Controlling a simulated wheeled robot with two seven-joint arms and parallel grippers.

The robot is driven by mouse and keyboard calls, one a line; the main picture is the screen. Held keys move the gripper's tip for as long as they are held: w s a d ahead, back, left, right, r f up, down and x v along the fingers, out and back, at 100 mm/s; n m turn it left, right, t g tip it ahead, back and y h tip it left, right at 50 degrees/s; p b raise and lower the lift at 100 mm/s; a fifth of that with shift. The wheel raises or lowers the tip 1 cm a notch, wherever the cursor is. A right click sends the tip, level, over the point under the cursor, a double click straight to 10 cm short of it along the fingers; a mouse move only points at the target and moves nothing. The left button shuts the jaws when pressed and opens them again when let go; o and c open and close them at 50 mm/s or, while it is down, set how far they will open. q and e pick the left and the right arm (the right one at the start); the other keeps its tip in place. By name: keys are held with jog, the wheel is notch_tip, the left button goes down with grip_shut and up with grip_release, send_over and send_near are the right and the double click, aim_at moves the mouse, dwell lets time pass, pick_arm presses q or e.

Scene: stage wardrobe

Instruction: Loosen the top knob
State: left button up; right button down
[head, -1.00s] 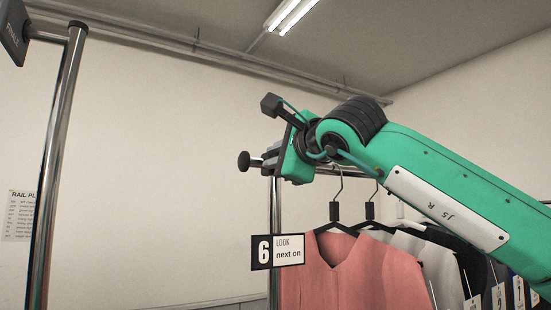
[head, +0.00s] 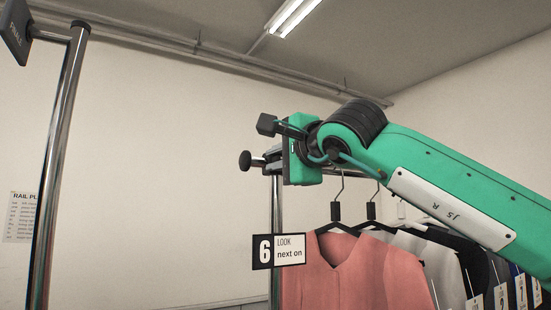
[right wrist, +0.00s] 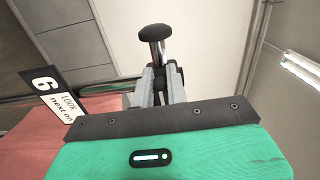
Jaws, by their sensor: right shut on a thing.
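The top knob (head: 245,161) is a black round cap on a short stem, at the left end of the garment rail's top bar. It also shows in the right wrist view (right wrist: 154,33), standing out beyond the fingertips. My right gripper (head: 268,160) comes in from the right and is level with the bar. In the right wrist view its grey fingers (right wrist: 160,82) are shut around the knob's stem, just behind the cap. The exact contact is partly hidden by the fingers. My left gripper is not in view.
Below hang a pink garment (head: 350,270) and several others on black hangers. A "6 LOOK next on" sign (head: 278,251) is on the upright (head: 276,210). Another chrome post (head: 57,150) stands at left. Space between the posts is clear.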

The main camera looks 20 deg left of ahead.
jog(key=shift+w+d, duration=0.1)
jog(key=shift+w, duration=0.05)
jog(key=c, duration=1.6)
grip_release()
jog(key=shift+o, duration=1.3)
jog(key=shift+w+d+f, duration=0.1)
jog(key=shift+w, duration=0.1)
jog(key=shift+s, duration=0.1)
jog(key=shift+s+d, duration=0.1)
jog(key=shift+s, duration=0.1)
jog(key=b+v, duration=0.6)
jog(key=v, duration=0.7)
jog(key=shift+d, duration=0.25)
jog(key=shift+w, duration=0.1)
